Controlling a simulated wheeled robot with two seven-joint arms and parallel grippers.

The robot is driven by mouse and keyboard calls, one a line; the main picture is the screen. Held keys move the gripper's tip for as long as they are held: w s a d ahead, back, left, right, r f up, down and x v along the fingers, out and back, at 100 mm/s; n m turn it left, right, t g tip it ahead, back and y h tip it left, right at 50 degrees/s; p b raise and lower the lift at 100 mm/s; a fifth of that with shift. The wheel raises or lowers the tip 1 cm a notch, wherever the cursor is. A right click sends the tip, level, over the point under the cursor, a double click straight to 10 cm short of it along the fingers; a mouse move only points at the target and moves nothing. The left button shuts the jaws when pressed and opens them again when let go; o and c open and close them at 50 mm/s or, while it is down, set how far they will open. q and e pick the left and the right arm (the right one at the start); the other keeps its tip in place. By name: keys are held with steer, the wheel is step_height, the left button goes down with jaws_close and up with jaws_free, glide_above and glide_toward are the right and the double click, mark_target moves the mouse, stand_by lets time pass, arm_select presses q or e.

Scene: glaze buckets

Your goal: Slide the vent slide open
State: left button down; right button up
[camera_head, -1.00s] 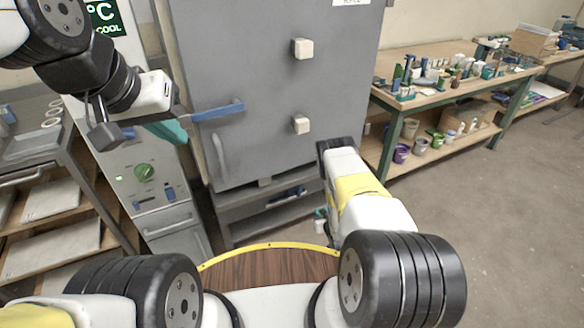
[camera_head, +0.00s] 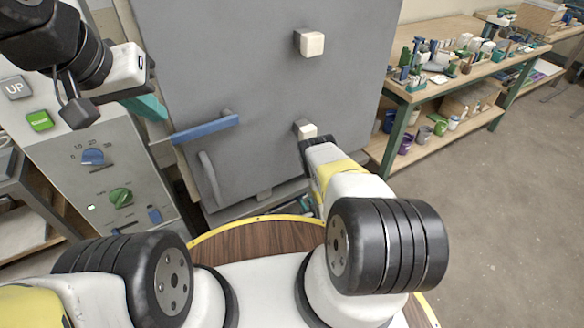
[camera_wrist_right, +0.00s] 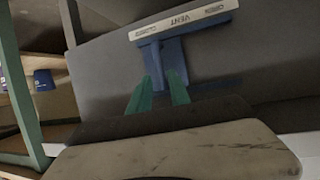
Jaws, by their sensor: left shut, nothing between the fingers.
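The blue vent slide tab (camera_wrist_right: 176,60) is in the right wrist view, below a white label strip (camera_wrist_right: 185,20) reading VENT, upside down. My right gripper (camera_wrist_right: 160,80) has two green fingers apart, with their tips at the tab's near end; I cannot tell whether they touch it. In the head view the right gripper is mostly hidden behind my own arm, and I cannot make out the vent slide there. My left gripper (camera_head: 150,107), with teal fingers, is shut and empty, above and left of the blue door handle bar (camera_head: 206,129).
The grey kiln door (camera_head: 255,85) has two pale blocks, the upper (camera_head: 312,43) and the lower (camera_head: 306,130). A control panel (camera_head: 75,150) with knobs stands at the left. A workbench (camera_head: 440,85) with many small items is at the right. Open floor (camera_head: 510,210) lies right.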

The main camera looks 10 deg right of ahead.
mark_target(301, 196)
steer(key=x, duration=0.7)
steer(key=shift+c, duration=0.4)
jaws_close()
stand_by(0.9)
